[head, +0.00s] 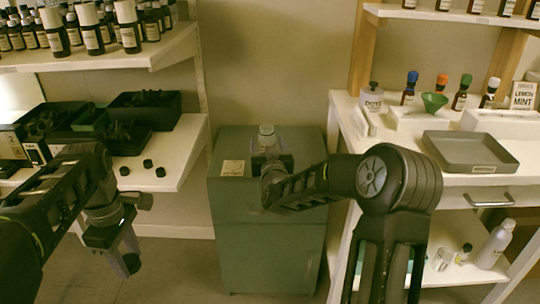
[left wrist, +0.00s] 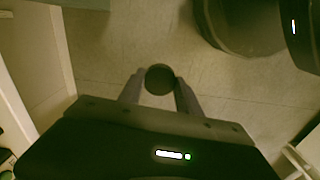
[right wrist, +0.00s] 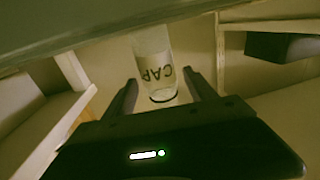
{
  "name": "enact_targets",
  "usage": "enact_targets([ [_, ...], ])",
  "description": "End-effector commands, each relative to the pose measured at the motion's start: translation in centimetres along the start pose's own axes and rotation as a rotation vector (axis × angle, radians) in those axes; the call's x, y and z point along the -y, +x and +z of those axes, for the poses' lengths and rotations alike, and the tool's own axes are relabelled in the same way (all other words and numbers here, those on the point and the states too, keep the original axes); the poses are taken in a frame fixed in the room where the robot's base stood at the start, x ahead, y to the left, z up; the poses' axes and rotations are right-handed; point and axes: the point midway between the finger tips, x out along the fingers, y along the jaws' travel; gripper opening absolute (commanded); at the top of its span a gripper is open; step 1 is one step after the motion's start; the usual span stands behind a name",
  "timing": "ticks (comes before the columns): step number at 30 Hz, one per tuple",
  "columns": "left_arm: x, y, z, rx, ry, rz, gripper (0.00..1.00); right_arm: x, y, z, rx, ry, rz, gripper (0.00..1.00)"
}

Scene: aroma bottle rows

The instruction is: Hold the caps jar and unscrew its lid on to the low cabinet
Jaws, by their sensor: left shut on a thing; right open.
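The caps jar (head: 266,135), clear with a white label, stands on top of the grey-green low cabinet (head: 265,225). My right gripper (head: 272,165) is open at the jar. In the right wrist view the jar (right wrist: 155,62) appears upside down, with its label lettering "CAP", between the two open fingers (right wrist: 160,98). I cannot clearly tell whether a lid is on it. My left gripper (head: 130,262) is low at the left, away from the cabinet. In the left wrist view its fingers are shut on a dark round cap (left wrist: 159,79); I cannot tell if it is the jar's lid.
A white card (head: 233,168) lies on the cabinet top. The left shelf holds black trays (head: 145,103) and several loose black caps (head: 160,172). On the right, a table bears a grey tray (head: 470,150), bottles and a green funnel (head: 434,101). Floor is clear below my left gripper.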

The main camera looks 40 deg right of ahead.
Motion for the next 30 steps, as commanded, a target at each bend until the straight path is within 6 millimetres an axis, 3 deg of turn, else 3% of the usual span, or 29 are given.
enact_targets([
  [18,0.0,-1.1,0.0,0.000,0.000,0.000,0.00,0.1,-10.9,0.0,0.001,0.000,-0.002,0.65],
  [30,0.0,-1.1,0.0,0.000,0.000,0.000,0.00,0.0,-11.7,0.1,0.001,0.000,0.000,0.65],
])
